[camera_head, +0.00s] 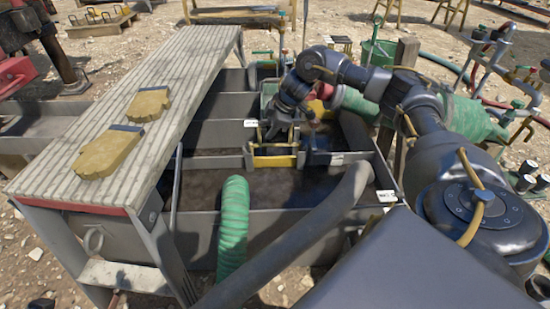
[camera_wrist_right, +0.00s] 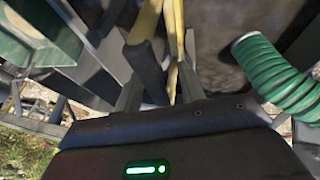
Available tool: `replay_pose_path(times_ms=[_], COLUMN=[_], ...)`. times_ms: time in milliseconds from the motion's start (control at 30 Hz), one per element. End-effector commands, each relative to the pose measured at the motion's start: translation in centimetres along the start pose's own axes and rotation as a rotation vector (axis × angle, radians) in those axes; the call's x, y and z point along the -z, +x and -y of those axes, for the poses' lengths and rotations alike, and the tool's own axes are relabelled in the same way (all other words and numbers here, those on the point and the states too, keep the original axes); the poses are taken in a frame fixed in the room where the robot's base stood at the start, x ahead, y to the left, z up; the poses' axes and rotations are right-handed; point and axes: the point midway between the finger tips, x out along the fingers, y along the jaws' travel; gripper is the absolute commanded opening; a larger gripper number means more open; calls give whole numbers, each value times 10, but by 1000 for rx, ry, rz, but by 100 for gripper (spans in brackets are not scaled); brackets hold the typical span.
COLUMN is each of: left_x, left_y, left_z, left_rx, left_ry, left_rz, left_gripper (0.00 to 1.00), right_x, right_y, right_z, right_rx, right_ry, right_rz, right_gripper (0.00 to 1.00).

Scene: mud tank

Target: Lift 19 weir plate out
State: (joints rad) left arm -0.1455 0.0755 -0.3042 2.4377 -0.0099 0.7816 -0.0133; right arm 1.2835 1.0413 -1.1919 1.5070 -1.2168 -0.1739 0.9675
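The weir plate (camera_head: 273,161) is a yellow plate standing in the cross divider in the middle of the mud tank. A yellow upright of its frame (camera_head: 259,137) rises on its left. My right gripper (camera_head: 280,130) points down just above the plate. In the right wrist view the fingers (camera_wrist_right: 160,92) stand apart. Yellow bars (camera_wrist_right: 173,65) and a dark rounded bar (camera_wrist_right: 145,66) show between and beyond them. I see no clear grip on either. The number on the plate cannot be read. My left gripper is not in view.
A grey plank walkway (camera_head: 190,60) runs along the tank's left side, with two yellow gloves (camera_head: 110,151) (camera_head: 148,104) on it. A green ribbed hose (camera_head: 233,225) and a thick dark pipe (camera_head: 290,245) cross the front compartment. A wide green hose (camera_head: 450,115) lies right.

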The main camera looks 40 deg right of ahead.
Motion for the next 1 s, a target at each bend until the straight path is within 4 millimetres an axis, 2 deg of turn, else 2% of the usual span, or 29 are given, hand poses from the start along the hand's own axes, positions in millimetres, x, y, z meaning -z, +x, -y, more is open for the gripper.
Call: replay_pose_path(times_ms=[967,1000], left_x=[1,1], left_y=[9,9], left_z=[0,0], left_rx=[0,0], left_ry=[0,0], left_rz=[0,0], left_gripper=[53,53], right_x=[-2,-2], right_y=[4,4], right_z=[2,2], right_rx=[0,0], right_ry=[0,0], right_rz=[0,0], right_gripper=[40,34])
